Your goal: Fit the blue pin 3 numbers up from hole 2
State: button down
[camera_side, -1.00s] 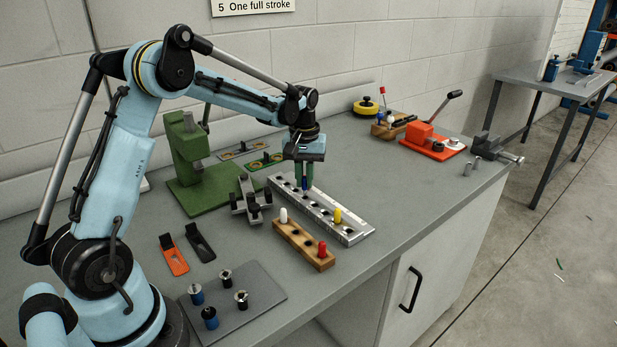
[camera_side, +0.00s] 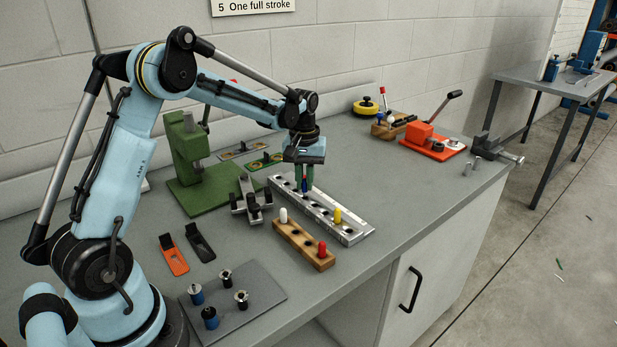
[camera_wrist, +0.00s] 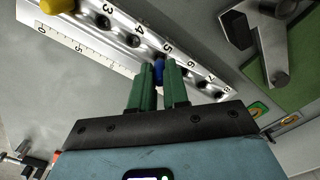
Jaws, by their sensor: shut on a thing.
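The blue pin (camera_side: 305,186) is upright between the green fingers of my gripper (camera_side: 304,178), which is shut on it. In the wrist view the blue pin (camera_wrist: 159,70) lines up with the hole beside the number 5 on the metal hole strip (camera_wrist: 118,30). The fingers hide its lower end in part, so I cannot tell how deep it sits. The strip (camera_side: 352,237) also shows in the side view. A yellow pin (camera_side: 338,215) stands in it towards the low numbers, and shows at the top left of the wrist view (camera_wrist: 58,5).
A wooden block (camera_side: 290,236) with a white pin (camera_side: 283,215) and a red pin (camera_side: 322,249) stands in front of the strip. A grey fixture (camera_side: 251,203) and a green press (camera_side: 185,165) are to the left.

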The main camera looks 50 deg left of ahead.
jog(key=shift+f, duration=0.95)
jog(key=c, duration=1)
grip_release()
jog(key=shift+c, duration=0.2)
jog(key=shift+r, duration=0.1)
notch_tip(320, 180, up, 11)
jog(key=shift+r, duration=0.1)
jog(key=s+d+r+m+t, duration=0.4)
jog(key=s+d+m, duration=0.1)
jog(key=s+d, duration=0.35)
jog(key=s+d+f+m+t, duration=0.3)
jog(key=s+d+f+m, duration=0.1)
jog(key=s+d, duration=0.2)
jog(key=shift+s+d+f, duration=0.2)
jog(key=shift+s+d, duration=0.05)
jog(key=shift+s, duration=0.55)
